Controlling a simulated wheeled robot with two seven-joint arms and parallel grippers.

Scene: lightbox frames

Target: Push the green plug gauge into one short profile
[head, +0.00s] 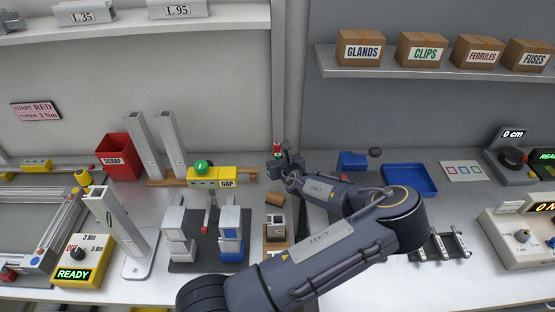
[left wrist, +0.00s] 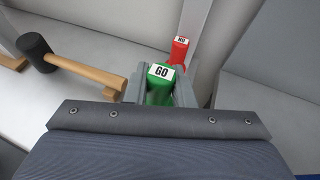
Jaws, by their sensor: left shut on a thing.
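The green plug gauge (left wrist: 160,84), marked GO on its end, is between the fingers of my left gripper (left wrist: 160,95) in the left wrist view. The gripper is shut on it. In the head view my left gripper (head: 284,158) is at the back of the bench, and I cannot make out the green gauge there. A red gauge (left wrist: 180,50), marked NO, stands just beyond the green one; it also shows in the head view (head: 277,148). Short grey profiles lie on the shelf by the L 35 sign (head: 83,17). My right gripper is not in view.
A yellow GAP block (head: 212,178) with a green button stands left of my gripper. A mallet (left wrist: 38,52) lies left in the wrist view. A blue tray (head: 408,180) is to the right.

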